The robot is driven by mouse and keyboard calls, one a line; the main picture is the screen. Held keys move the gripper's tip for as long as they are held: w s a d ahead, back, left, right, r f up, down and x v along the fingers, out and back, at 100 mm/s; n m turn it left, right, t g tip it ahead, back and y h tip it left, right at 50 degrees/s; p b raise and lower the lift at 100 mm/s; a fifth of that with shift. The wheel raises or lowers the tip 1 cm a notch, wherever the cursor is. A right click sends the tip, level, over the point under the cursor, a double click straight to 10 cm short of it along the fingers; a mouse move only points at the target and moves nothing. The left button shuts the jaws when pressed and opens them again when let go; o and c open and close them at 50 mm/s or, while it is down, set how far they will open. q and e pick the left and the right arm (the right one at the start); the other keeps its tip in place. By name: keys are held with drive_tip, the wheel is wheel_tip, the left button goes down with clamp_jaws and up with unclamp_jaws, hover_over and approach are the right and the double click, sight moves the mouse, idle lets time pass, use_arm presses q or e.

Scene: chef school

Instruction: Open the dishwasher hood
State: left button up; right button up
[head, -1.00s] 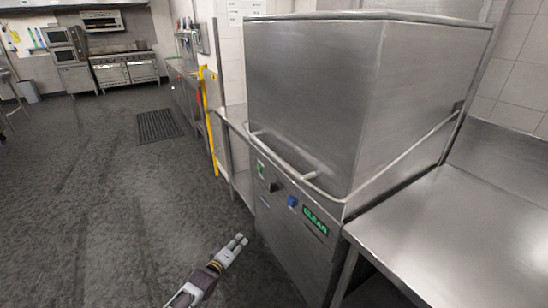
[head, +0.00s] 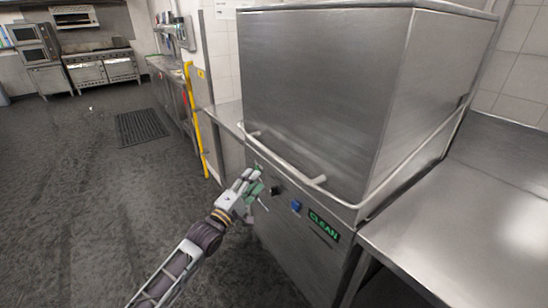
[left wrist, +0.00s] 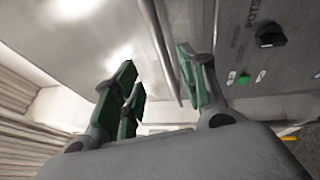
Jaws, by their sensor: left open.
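The dishwasher hood (head: 315,90) is a large steel box, and it is down on the dishwasher body (head: 300,248). Its bar handle (head: 285,160) runs along the lower front edge of the hood. My left gripper (head: 254,184) is open in front of the control panel, just below the left part of the handle. In the left wrist view, my open fingers (left wrist: 160,85) show green pads, and a metal bar (left wrist: 158,45) runs between them in the picture. I cannot tell whether they touch it. My right gripper is not in view.
A steel counter (head: 460,215) adjoins the dishwasher on the right. A narrower counter (head: 226,112) with a yellow post (head: 196,120) stands to the left. The panel has dark and blue knobs (head: 296,206) and a green CLEAN sign (head: 323,225).

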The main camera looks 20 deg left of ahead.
sight(274, 157)
use_arm(q)
drive_tip(key=shift+w, duration=0.2)
drive_tip(key=shift+x, duration=6.7)
clamp_jaws()
